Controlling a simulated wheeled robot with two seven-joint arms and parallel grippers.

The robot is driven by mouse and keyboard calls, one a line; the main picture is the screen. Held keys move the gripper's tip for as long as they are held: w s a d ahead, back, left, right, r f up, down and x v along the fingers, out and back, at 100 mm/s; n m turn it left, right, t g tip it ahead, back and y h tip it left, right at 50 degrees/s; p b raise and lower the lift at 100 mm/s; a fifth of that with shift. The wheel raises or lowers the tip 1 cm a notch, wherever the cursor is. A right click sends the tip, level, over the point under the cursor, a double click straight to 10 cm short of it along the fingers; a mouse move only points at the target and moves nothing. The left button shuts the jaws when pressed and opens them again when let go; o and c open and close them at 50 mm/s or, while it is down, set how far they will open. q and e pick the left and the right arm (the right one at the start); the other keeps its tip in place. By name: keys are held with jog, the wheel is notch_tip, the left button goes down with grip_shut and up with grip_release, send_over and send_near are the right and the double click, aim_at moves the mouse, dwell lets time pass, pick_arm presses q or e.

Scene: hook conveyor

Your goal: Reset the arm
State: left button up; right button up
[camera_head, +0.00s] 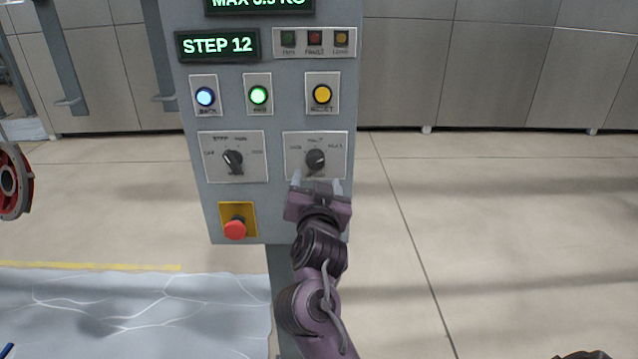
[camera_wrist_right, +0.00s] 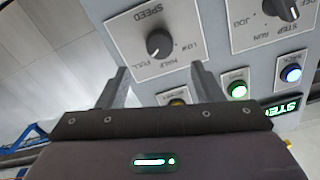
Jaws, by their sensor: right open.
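My right gripper (camera_head: 316,183) is open and empty in front of the grey control panel (camera_head: 270,190). Its two fingers point at the panel just below the black speed knob (camera_head: 315,160) in the head view. In the right wrist view, the gripper (camera_wrist_right: 160,78) has the speed knob (camera_wrist_right: 159,43) beyond and between its fingertips, and the fingers look clear of the knob. The right arm rises from the bottom of the head view. My left gripper is not in view.
The panel also bears a mode knob (camera_head: 233,161), a red emergency button (camera_head: 235,229), lit blue (camera_head: 205,97) and green (camera_head: 258,95) buttons and a yellow button (camera_head: 322,94). A display (camera_head: 217,45) reads STEP 12. Floor right of the panel is clear.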

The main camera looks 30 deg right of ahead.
jog(key=w+a+f+n+g+y, duration=0.1)
jog(key=w+a+f+n+y, duration=0.15)
jog(key=f, duration=0.95)
jog(key=w+a+f+n+g+y, duration=0.1)
jog(key=w+a+f+n, duration=0.2)
jog(key=f, duration=0.8)
jog(key=s+a+f+n+g+y, duration=0.2)
jog(key=s+f, duration=0.2)
jog(key=f, duration=0.8)
jog(key=s+a+f+n+g+y, duration=0.15)
jog(key=s+f, duration=0.25)
jog(key=f, duration=0.8)
jog(key=s+a+f+n+g+y, duration=0.15)
jog(key=s+f+g, duration=0.25)
jog(key=s+f, duration=1.45)
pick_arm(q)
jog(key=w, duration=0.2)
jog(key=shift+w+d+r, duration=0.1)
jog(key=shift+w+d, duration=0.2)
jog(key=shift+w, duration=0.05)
pick_arm(e)
jog(key=s+d+f+g, duration=0.1)
jog(key=s+f, duration=0.3)
jog(key=s, duration=0.8)
jog(key=s+f+n+g, duration=0.1)
jog(key=s+f+g, duration=0.3)
jog(key=s, duration=0.7)
jog(key=shift+s+d+f+y, duration=0.15)
jog(key=shift+s+d+y, duration=0.2)
